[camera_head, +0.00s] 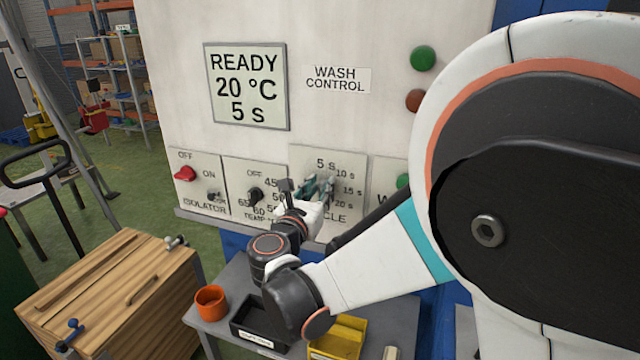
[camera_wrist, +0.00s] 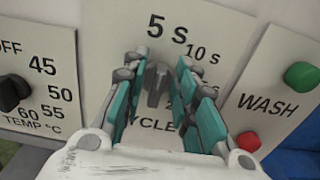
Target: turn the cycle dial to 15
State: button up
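The cycle dial (camera_wrist: 157,86) is a dark grey knob on a pale panel (camera_head: 307,157) marked 5 s, 10 s, 15 s and 20 s. In the wrist view it appears turned up towards 5 s. The display (camera_head: 247,87) reads READY, 20 °C, 5 s. My gripper (camera_wrist: 160,70) has its teal fingers spread, one on each side of the dial, with a gap visible on both sides. In the head view my gripper (camera_head: 317,189) is at the cycle panel and hides the dial. Some lower scale marks are partly hidden by the right finger in the wrist view.
The temperature dial (camera_head: 256,196) and the red isolator switch (camera_head: 186,174) are left of the cycle panel. A green button (camera_wrist: 302,76) and a red button (camera_wrist: 248,141) are to its right. Below stands a table with an orange cup (camera_head: 210,302) and a yellow bin (camera_head: 340,338).

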grip_shut()
jog(key=shift+m, duration=0.4)
jog(key=m, duration=0.5)
jog(key=d+f+m+b, duration=0.1)
jog(key=m, duration=0.5)
jog(key=f+m+b, duration=0.1)
jog(key=m, duration=0.4)
jog(key=shift+s+d+m, duration=0.35)
jog(key=shift+d+m, duration=0.05)
